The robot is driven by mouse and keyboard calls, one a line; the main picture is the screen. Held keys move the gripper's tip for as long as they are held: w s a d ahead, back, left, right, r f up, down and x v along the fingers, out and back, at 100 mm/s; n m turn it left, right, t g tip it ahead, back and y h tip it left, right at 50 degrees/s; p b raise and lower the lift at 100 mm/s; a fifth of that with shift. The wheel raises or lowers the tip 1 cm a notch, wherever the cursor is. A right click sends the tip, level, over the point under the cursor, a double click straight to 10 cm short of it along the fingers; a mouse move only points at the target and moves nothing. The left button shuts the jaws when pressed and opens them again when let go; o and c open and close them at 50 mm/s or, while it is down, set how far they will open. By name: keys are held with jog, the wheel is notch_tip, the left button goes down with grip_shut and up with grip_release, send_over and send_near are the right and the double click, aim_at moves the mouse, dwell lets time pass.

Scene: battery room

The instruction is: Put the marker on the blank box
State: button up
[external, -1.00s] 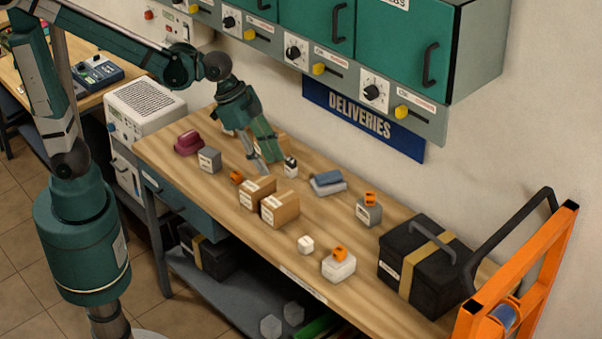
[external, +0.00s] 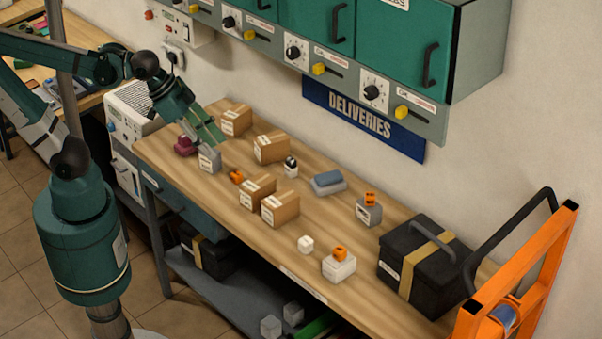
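Three small orange pieces could be the marker: one (external: 236,177) lies on the table, one (external: 370,198) sits on a grey box (external: 372,216), and one (external: 340,253) sits on a white box (external: 338,269). Another grey box (external: 210,160), with a pale label, stands at the far left with nothing seen on top. Several cardboard boxes (external: 271,149) show pale labels. I cannot tell which box is the blank one. My gripper (external: 207,143) points down just above or behind the left grey box. Its fingers look apart, and I see nothing held; the tips are partly unclear.
A maroon object (external: 185,145) is beside the left grey box. A black case (external: 415,280) and orange frame (external: 545,260) bound the right; wall cabinets (external: 400,45) overhang behind.

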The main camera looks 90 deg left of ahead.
jog(key=shift+s+a+f+n+t, duration=0.1)
jog(key=shift+s+a+n, duration=0.05)
jog(key=shift+s, duration=0.45)
jog(key=shift+s+a+f+n+t, duration=0.1)
jog(key=shift+s+f+n, duration=0.1)
jog(key=shift+s, duration=0.45)
jog(key=shift+s+a+f+n+t, duration=0.1)
jog(key=shift+s+a+n, duration=0.05)
jog(key=shift+s, duration=0.45)
